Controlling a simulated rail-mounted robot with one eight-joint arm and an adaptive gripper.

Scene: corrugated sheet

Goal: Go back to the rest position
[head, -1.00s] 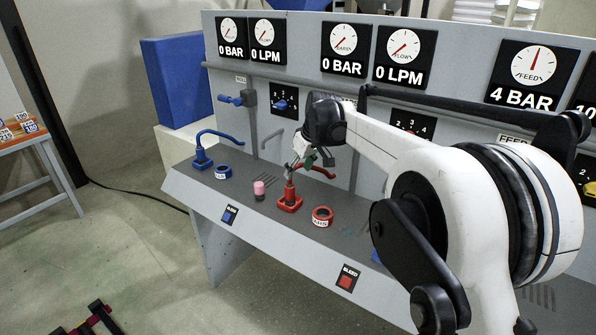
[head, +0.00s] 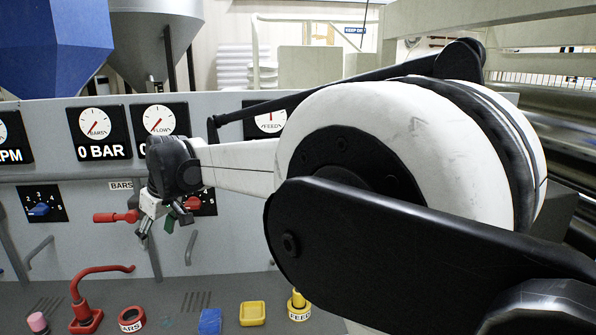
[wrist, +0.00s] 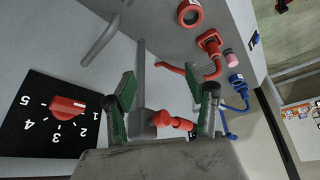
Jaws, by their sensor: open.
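My gripper (head: 162,220) is in front of the grey console panel in the head view, raised above the console's shelf. In the wrist view my gripper (wrist: 165,92) has its two green-padded fingers spread apart with nothing held between them. A red valve handle (wrist: 172,120) on the panel shows beyond the fingers, and the same handle (head: 116,217) is left of the gripper in the head view. I cannot tell how far the fingers are from it. No rest position is marked in view.
The shelf carries a red lever (head: 86,315), a red ring (head: 131,318), a blue block (head: 210,321), a yellow tray (head: 253,313) and a yellow ring (head: 299,313). A selector dial (wrist: 68,107) is on the panel close to the gripper. Gauges line the panel's top.

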